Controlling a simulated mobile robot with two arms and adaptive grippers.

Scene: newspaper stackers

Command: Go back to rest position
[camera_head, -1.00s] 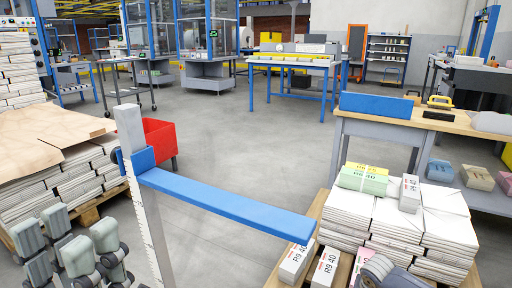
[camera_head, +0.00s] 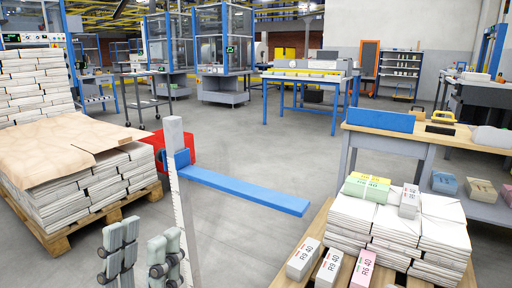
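My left gripper (camera_head: 143,256) is at the bottom left of the head view, its grey fingers pointing up. The fingers stand apart with nothing between them, so it is open and empty. It is in front of the pallet with newspaper stacks (camera_head: 108,172) and just left of an upright metal ruler post (camera_head: 180,205) with a long blue arm (camera_head: 245,190). I cannot judge the depth gap to the post. My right gripper is not in view.
Bundles of white papers (camera_head: 362,218) lie on a wooden pallet at the lower right, with labelled boxes (camera_head: 303,258) at its left. A workbench (camera_head: 385,142) stands behind them. A red bin (camera_head: 183,150) is behind the post. The middle floor (camera_head: 270,150) is clear.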

